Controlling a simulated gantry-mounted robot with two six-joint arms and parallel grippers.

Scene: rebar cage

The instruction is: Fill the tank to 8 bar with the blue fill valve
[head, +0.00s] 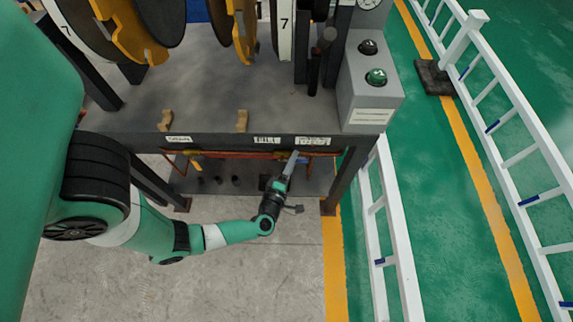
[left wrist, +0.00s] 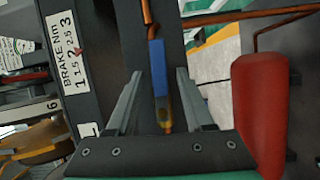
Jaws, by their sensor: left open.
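The blue fill valve handle (left wrist: 160,68) lies between the two fingers of my left gripper (left wrist: 159,75) in the left wrist view. The fingers are apart, with a gap visible on each side of the handle. In the head view my left gripper (head: 291,165) reaches under the bench's front edge, and a bit of the blue handle (head: 304,161) shows just to its right. A red cylinder (left wrist: 262,110), possibly the tank, shows at the right of the left wrist view. I see no pressure reading. My right gripper is not in view.
A yellow handle (head: 196,164) hangs below the DRAIN label (head: 180,139). The bench (head: 200,100) carries large reels and a grey box (head: 370,92) with buttons. A BRAKE Nm scale (left wrist: 68,65) shows in the left wrist view. White railings (head: 392,230) stand to the right.

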